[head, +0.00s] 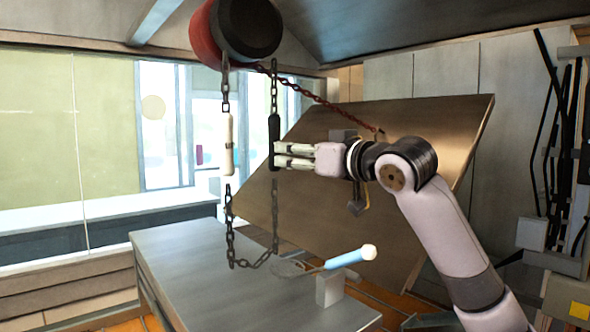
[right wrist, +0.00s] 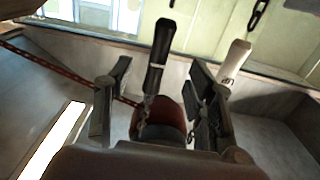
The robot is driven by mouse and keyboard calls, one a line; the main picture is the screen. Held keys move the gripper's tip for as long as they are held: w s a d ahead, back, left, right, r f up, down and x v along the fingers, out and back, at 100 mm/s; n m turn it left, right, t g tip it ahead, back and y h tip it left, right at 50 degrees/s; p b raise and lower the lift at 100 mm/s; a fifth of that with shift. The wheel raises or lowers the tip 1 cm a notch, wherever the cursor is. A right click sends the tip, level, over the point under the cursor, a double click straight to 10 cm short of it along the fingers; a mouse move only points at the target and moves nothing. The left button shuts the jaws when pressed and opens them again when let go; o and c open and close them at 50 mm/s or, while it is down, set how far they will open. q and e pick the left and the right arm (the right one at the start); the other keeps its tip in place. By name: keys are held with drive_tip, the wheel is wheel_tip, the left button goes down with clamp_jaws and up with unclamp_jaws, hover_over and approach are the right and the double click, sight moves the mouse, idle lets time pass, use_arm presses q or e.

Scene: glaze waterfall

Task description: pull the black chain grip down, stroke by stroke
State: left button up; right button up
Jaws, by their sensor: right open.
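The black chain grip (head: 274,138) hangs upright on the right strand of a dark chain loop below a red and black hoist drum (head: 240,32). A white grip (head: 228,145) hangs on the left strand. My right gripper (head: 279,155) is open at the lower half of the black grip, coming in from the right. In the right wrist view, the black grip (right wrist: 159,55) stands between the spread fingers of my right gripper (right wrist: 160,78), with gaps at both sides. The white grip (right wrist: 234,62) is outside them, to the right. My left gripper is not in view.
A red chain (head: 310,95) runs from the drum to a large tilted brown metal panel (head: 430,120) behind my right arm. A grey table (head: 190,265) stands below. A blue-handled tool (head: 345,259) rests on a small block (head: 329,288) there. Tall windows are at left.

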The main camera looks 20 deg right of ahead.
sight(273, 143)
drive_tip(key=x, duration=0.2)
drive_tip(key=r+x, duration=0.1)
drive_tip(key=x, duration=0.2)
drive_tip(key=p+x, duration=0.1)
drive_tip(key=x, duration=0.2)
drive_tip(key=shift+w+a+r, duration=0.1)
drive_tip(key=shift+w+r, duration=0.05)
drive_tip(key=shift+w+a, duration=0.1)
drive_tip(key=shift+w, duration=0.1)
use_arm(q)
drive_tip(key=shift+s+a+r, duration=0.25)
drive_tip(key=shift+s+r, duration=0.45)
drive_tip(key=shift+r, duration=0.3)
use_arm(e)
drive_tip(key=shift+s+r, duration=0.1)
drive_tip(key=shift+s, duration=0.1)
drive_tip(key=shift+c, duration=0.2)
drive_tip(key=c, duration=0.4)
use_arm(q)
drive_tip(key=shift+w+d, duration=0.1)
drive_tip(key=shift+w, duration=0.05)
use_arm(e)
clamp_jaws()
